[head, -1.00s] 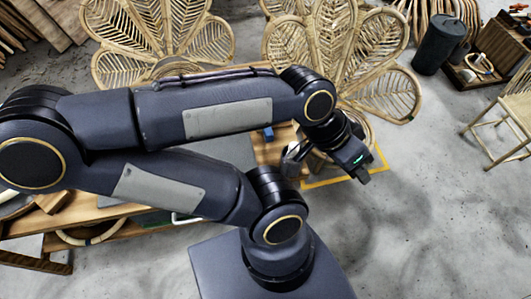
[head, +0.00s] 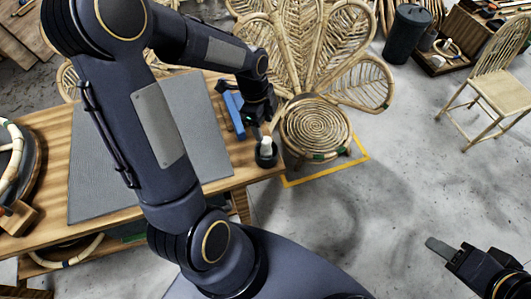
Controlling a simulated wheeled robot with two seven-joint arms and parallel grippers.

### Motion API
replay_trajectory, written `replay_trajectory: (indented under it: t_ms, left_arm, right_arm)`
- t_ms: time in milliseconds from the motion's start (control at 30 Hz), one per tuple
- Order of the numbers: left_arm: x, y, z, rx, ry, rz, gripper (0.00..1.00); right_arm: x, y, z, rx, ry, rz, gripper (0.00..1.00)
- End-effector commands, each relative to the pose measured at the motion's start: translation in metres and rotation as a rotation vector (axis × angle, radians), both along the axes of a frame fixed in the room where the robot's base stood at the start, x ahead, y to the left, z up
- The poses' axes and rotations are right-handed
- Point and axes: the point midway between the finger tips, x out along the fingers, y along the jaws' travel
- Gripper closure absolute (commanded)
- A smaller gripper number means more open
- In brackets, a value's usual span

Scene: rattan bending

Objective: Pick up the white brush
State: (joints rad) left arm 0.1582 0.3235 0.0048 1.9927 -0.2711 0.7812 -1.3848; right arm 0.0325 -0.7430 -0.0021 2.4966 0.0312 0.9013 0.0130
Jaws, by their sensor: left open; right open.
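A small white object that looks like the white brush (head: 266,145) stands in a dark round holder (head: 267,159) at the right end of the wooden table in the head view. My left gripper (head: 257,122) is just above and behind it, pointing down, open and seemingly empty. The gap between its fingers and the brush is too small to judge. My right gripper (head: 446,252) is at the lower right over the bare floor, open and empty, far from the brush.
A blue block (head: 234,116) lies left of my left gripper. A grey mat (head: 205,125) covers much of the wooden table (head: 50,150). A rattan peacock chair (head: 318,128) stands close to the table's right end.

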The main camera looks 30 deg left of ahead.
Motion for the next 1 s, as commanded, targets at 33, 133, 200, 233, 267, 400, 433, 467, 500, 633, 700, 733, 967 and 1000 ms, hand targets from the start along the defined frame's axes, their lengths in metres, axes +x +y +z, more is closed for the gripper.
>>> replay_trajectory:
  t_ms: [33,133,200,233,267,400,433,467,500,633,700,733,967,1000]
  left_arm:
    - [0.003,0.000,-0.009,0.003,0.007,-0.036,0.45]
    - [0.005,-0.001,-0.020,0.007,0.012,-0.078,0.45]
    - [0.005,-0.002,-0.027,0.007,0.012,-0.084,0.45]
    - [0.005,-0.002,-0.031,0.007,0.013,-0.084,0.45]
    - [0.005,-0.003,-0.034,0.007,0.012,-0.083,0.45]
    - [0.004,-0.004,-0.049,0.007,0.013,-0.082,0.45]
    - [0.003,-0.004,-0.053,0.006,0.014,-0.082,0.45]
    - [0.003,-0.005,-0.058,0.006,0.014,-0.082,0.45]
    - [0.002,-0.005,-0.064,0.006,0.016,-0.081,0.45]
    - [0.003,-0.007,-0.083,0.006,0.012,-0.082,0.45]
    - [0.003,-0.008,-0.088,0.007,0.012,-0.081,0.45]
    - [0.004,-0.008,-0.090,0.007,0.011,-0.080,0.45]
    - [0.004,-0.008,-0.091,0.006,0.008,-0.079,0.45]
    - [0.004,-0.008,-0.091,0.006,0.008,-0.079,0.49]
  right_arm:
    - [0.000,0.000,-0.001,0.000,0.000,0.000,0.55]
    - [0.000,0.000,-0.001,0.000,0.000,0.000,0.55]
    - [0.000,0.000,0.000,0.000,0.000,0.000,0.55]
    - [0.000,0.000,0.000,0.000,0.000,0.000,0.55]
    - [0.000,0.000,0.000,0.000,0.000,0.000,0.55]
    - [0.000,0.000,0.004,0.000,0.000,0.000,0.55]
    - [0.000,0.000,0.005,0.000,0.000,0.000,0.55]
    - [0.000,0.000,0.007,0.000,0.000,0.000,0.55]
    - [0.000,0.000,0.008,0.000,0.000,0.000,0.55]
    - [0.000,0.000,0.010,0.000,0.000,0.000,0.55]
    - [0.000,0.000,0.010,0.000,0.000,0.000,0.55]
    - [0.000,0.000,0.010,0.000,0.000,0.000,0.55]
    - [0.000,0.000,0.010,0.000,0.000,0.000,0.55]
    - [0.000,0.000,0.010,0.000,0.000,0.000,0.55]
